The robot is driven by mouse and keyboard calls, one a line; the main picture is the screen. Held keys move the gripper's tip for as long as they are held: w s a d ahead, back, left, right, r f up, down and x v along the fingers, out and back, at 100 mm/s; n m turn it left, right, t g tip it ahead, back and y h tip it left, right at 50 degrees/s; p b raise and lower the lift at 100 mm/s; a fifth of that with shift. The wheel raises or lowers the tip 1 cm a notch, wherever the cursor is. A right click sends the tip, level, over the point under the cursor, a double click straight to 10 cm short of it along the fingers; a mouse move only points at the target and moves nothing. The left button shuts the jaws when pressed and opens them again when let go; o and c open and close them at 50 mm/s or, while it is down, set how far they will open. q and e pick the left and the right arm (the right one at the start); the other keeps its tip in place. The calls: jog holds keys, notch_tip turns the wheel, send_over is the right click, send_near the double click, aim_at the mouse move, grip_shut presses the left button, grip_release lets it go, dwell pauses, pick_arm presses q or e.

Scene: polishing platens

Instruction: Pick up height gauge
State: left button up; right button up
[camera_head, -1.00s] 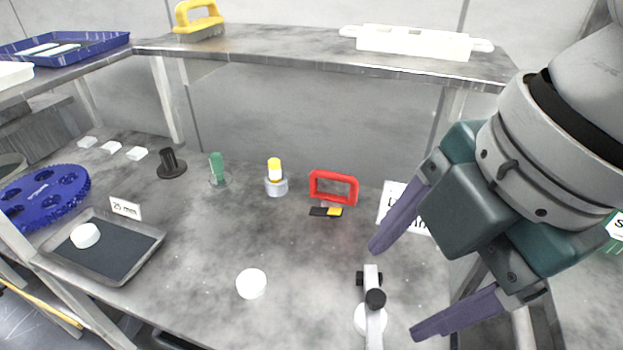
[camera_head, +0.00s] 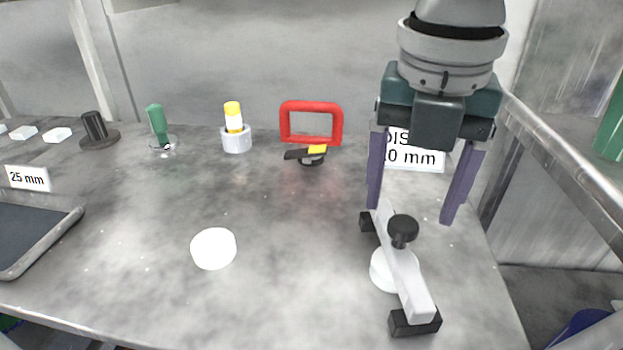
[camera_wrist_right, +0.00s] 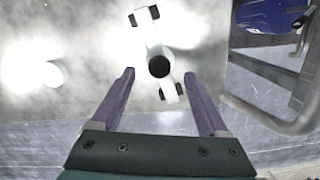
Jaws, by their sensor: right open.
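The height gauge (camera_head: 413,285) is a white bar with a black knob on top and black feet at its ends. It stands near the right front of the grey table, over a white disc. It also shows in the right wrist view (camera_wrist_right: 152,36), where it lies ahead of and between the fingers. My right gripper (camera_head: 411,214) is open and empty, with its two purple fingers pointing down over the gauge's far end. The fingers also show apart in the right wrist view (camera_wrist_right: 159,73). My left gripper is out of view.
A round white disc (camera_head: 213,248) lies left of the gauge. A red frame handle (camera_head: 311,122), a yellow-topped piece (camera_head: 233,120) and a green-handled piece (camera_head: 157,122) stand behind. A sign (camera_head: 425,160) is behind my gripper. A metal rail (camera_head: 560,140) runs along the right.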

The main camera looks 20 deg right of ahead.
aim_at(404, 224)
jog(key=f, duration=0.2)
jog(key=f+b, duration=0.1)
jog(key=f, duration=0.2)
jog(key=shift+w+d+f, duration=0.15)
jog(key=shift+w+f, duration=0.05)
jog(key=shift+f, duration=0.05)
grip_shut()
dwell(0.3)
